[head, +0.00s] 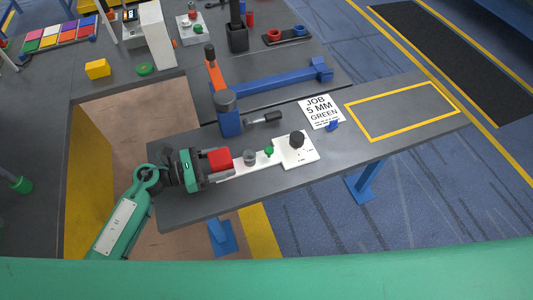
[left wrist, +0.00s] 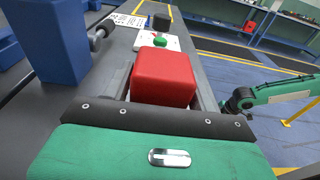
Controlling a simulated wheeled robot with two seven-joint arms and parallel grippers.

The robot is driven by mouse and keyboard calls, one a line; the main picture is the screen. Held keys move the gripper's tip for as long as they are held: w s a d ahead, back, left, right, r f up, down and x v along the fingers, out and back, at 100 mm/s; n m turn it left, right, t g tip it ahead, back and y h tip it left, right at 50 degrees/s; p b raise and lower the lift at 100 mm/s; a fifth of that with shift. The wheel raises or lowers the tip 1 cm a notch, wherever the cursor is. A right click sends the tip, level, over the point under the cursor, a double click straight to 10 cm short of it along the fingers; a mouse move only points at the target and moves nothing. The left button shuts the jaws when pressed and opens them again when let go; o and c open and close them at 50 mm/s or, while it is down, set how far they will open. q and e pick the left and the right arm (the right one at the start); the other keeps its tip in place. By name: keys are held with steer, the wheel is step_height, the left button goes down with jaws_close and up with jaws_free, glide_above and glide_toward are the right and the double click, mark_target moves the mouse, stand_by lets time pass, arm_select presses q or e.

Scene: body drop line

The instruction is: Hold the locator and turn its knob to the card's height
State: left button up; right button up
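The locator lies on the grey bench: a white strip with a red block (head: 219,159) at its left end, a grey pin (head: 250,157), a green button (head: 269,151) and a white plate (head: 303,158) with a black knob (head: 296,139). The card (head: 321,110) behind it reads JOB 5 MM GREEN. My left gripper (head: 207,165) is at the red block. In the left wrist view its fingers (left wrist: 163,92) flank the red block (left wrist: 164,75) closely; I cannot tell whether both touch it. The knob's setting is too small to read.
A blue post with a grey cap (head: 228,115) stands just behind the strip, with a dark-ended handle (head: 264,118) sticking out right. A small blue piece (head: 333,126) sits by the card. The yellow-outlined area (head: 405,107) on the right of the bench is empty.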

arm_select(q)
steer(key=c, duration=0.9)
steer(key=shift+s+f+b, duration=0.1)
steer(key=shift+f+b, duration=0.15)
steer(key=shift+b, duration=0.2)
arm_select(e)
steer(key=shift+f, duration=0.45)
